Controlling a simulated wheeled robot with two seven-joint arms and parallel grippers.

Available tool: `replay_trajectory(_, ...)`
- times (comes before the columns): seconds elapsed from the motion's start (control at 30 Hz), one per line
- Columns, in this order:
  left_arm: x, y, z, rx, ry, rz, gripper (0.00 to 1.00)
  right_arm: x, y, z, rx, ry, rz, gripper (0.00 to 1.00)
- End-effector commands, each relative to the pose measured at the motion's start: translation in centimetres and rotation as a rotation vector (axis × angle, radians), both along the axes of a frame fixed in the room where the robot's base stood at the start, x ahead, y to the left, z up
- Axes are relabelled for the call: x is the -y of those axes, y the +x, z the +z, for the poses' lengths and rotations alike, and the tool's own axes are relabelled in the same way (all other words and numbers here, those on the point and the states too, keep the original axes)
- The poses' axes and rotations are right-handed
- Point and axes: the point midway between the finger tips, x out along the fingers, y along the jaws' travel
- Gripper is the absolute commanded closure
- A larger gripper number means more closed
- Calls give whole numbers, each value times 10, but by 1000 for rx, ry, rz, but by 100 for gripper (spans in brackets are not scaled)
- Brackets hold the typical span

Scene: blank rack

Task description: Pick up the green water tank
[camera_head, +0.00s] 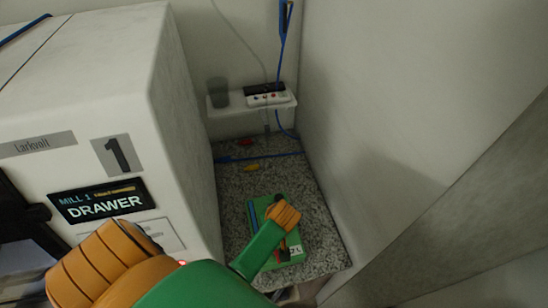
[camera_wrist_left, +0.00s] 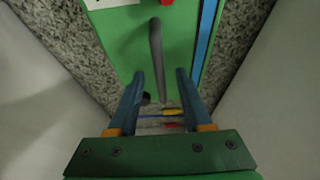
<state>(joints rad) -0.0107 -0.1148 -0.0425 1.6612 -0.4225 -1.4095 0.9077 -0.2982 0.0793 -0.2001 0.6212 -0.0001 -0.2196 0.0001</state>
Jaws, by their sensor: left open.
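The green water tank (camera_head: 294,238) lies on the speckled counter (camera_head: 325,245) at the lower middle of the head view, partly hidden by my left arm. It has a blue stripe and a white label. In the left wrist view the tank (camera_wrist_left: 128,48) fills the top, with a grey bar-like handle (camera_wrist_left: 156,50) on it. My left gripper (camera_wrist_left: 160,82) is open, its two blue-grey fingers pointing at the tank, with the handle's lower part appearing between them. I cannot tell whether they touch it. In the head view its fingers are hidden behind the orange wrist. My right gripper is not in view.
A large white machine (camera_head: 165,120) with a drawer display (camera_head: 103,201) stands close on the left. A pale wall (camera_head: 400,100) bounds the right. Behind, a small shelf (camera_head: 240,106) holds a grey cup (camera_head: 217,92) and a power strip (camera_head: 266,99); blue cables hang nearby.

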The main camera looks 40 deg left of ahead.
Motion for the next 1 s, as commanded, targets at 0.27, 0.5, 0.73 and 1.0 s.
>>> replay_trajectory(0.27,0,0,-3,-1,1,0,51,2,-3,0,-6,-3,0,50)
replay_trajectory(0.5,0,0,-5,-1,1,0,51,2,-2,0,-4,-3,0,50)
replay_trajectory(0.73,0,0,-5,0,0,0,86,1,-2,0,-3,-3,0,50)
replay_trajectory(1.0,0,0,-5,1,1,0,100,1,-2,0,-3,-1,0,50)
